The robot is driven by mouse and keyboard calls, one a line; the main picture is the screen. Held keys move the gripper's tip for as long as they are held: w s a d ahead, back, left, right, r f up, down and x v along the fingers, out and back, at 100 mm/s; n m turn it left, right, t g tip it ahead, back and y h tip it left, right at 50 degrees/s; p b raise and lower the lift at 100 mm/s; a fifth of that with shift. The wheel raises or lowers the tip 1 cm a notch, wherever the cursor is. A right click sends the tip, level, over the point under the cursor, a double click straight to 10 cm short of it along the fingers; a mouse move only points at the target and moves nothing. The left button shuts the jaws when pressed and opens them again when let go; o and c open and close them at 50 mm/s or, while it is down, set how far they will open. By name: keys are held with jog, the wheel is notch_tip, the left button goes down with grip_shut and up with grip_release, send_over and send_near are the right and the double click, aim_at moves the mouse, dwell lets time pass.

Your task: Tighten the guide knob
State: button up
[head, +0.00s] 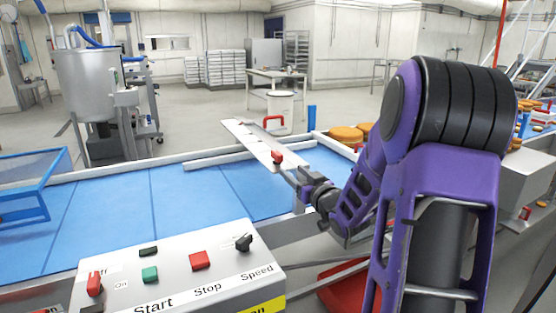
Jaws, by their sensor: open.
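A small red knob (277,157), which looks like the guide knob, sits near the front end of a long pale guide plate (246,140) above the blue conveyor. My gripper (293,178) is at the end of my purple and black arm, just below and to the right of the red knob. The jaws are small in this view and look open, with nothing seen between them. They appear close to the knob, but I cannot tell whether they touch it. The far side of the knob is hidden.
A control panel (180,276) with Start, Stop and Speed controls stands in front. The blue belt (190,190) is bare on the left. A blue mesh frame (30,190) stands at far left. Round brown items (346,133) sit behind my arm. A steel tank (90,85) stands behind.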

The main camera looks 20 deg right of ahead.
aim_at(281, 161)
jog(key=w, duration=1)
jog(key=shift+w+a, duration=0.2)
jog(key=shift+w, duration=0.1)
grip_shut()
